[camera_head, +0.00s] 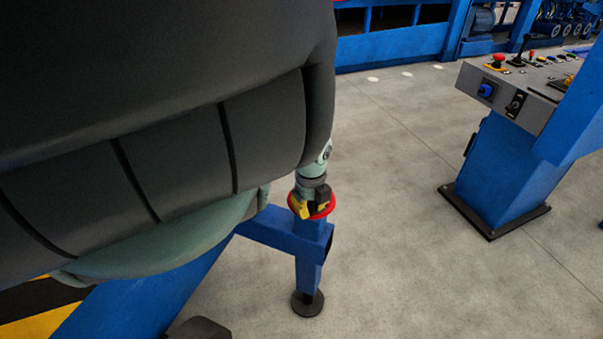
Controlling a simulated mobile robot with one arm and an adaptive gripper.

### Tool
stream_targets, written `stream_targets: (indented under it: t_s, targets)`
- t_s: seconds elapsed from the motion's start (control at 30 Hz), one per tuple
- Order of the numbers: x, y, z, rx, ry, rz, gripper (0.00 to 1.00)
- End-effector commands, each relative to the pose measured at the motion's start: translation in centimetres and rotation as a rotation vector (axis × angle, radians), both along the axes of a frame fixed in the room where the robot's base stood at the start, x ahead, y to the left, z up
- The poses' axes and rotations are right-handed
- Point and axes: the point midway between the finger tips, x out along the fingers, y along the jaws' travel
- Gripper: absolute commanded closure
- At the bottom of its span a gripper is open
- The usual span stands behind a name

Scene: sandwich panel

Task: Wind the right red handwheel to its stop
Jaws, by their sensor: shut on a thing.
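A red handwheel (332,205) sits on top of a blue post (310,270) at the end of a blue beam. My gripper (311,209), with yellow and black parts, comes down on the wheel from above and is shut on it. Only parts of the red rim show around the gripper; the hub and far side are hidden. My dark arm covers the upper left of the view. No second handwheel shows.
A grey control panel (530,85) with buttons and a lever stands on a blue pedestal (505,170) at right. Blue machinery (390,45) runs along the back. Grey floor (400,240) between post and pedestal is clear.

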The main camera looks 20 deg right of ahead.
Motion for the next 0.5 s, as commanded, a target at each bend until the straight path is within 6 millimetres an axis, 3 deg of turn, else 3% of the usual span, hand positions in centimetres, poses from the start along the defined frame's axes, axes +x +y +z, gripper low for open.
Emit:
stream_targets:
  t_s: [0.5]
  targets:
    - [0.95, 1.37, -0.07, 0.003, -0.001, -0.207, 1.0]
